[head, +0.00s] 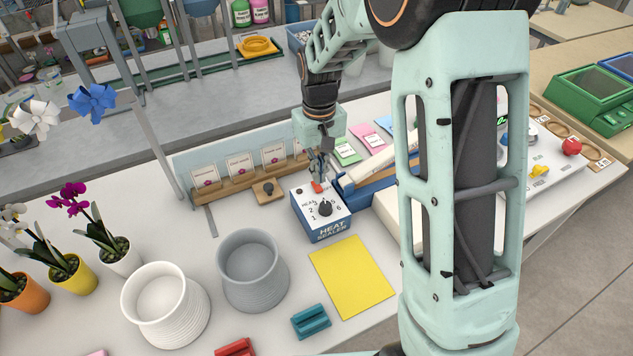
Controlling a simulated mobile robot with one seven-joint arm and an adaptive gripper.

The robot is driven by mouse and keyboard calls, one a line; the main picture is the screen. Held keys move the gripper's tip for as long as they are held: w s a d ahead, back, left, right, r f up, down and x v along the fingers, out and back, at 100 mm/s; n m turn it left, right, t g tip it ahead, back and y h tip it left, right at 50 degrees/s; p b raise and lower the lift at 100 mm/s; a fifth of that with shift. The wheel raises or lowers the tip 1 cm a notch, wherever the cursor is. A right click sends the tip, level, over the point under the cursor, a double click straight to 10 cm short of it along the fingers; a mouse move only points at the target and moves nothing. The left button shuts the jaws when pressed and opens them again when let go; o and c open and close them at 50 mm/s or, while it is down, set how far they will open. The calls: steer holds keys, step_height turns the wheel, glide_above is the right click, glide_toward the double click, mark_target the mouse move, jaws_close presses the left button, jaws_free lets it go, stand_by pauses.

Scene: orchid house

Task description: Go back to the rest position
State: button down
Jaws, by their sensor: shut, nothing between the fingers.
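My gripper (318,172) hangs pointing down from my arm, just above the back of the heat sealer (322,222). The sealer is a blue and white box with a black dial, printed numbers and a small red part (317,187) on top. My fingertips are close to that red part; I cannot tell whether they touch it. The fingers look shut and hold nothing. My mint-green arm links cover much of the right half of the view.
A yellow sheet (351,276), a teal block (311,321), a grey pot (253,270) and a white pot (165,305) lie in front. A wooden card rack (235,181) stands behind left. Potted orchids (112,250) line the left. A control panel (545,170) stands right.

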steer(key=shift+r+p, duration=1.2)
steer(key=shift+r, duration=0.85)
